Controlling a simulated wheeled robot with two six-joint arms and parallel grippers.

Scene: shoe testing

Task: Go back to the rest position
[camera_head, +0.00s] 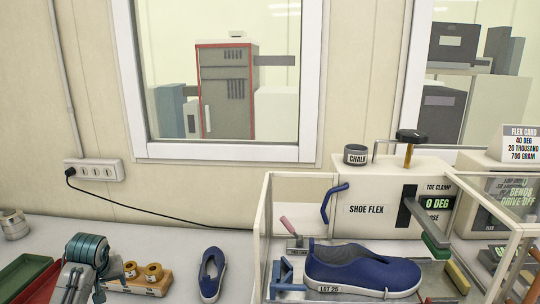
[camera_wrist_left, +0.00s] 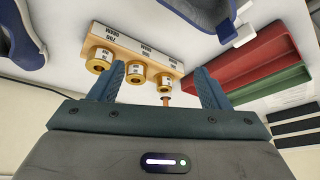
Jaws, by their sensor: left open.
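My left gripper (camera_head: 84,280) is at the lower left of the head view, above the bench and left of the brass weights. Its two teal fingers (camera_wrist_left: 160,88) stand wide apart in the left wrist view, with nothing held between them. A blue shoe (camera_head: 346,266) with a "LOT 25" label lies on its side view in the shoe flex machine (camera_head: 372,216). A second blue shoe (camera_head: 211,274) is on the bench; part of a blue shoe (camera_wrist_left: 18,42) shows in the left wrist view. My right gripper is not in view.
Brass weights (camera_head: 153,271) sit in a wooden holder (camera_wrist_left: 137,44) close to the left gripper. Red (camera_wrist_left: 235,67) and green (camera_wrist_left: 265,88) trays lie beside it. A clear guard frame (camera_head: 262,222) surrounds the machine. A cable runs from the wall socket (camera_head: 94,170).

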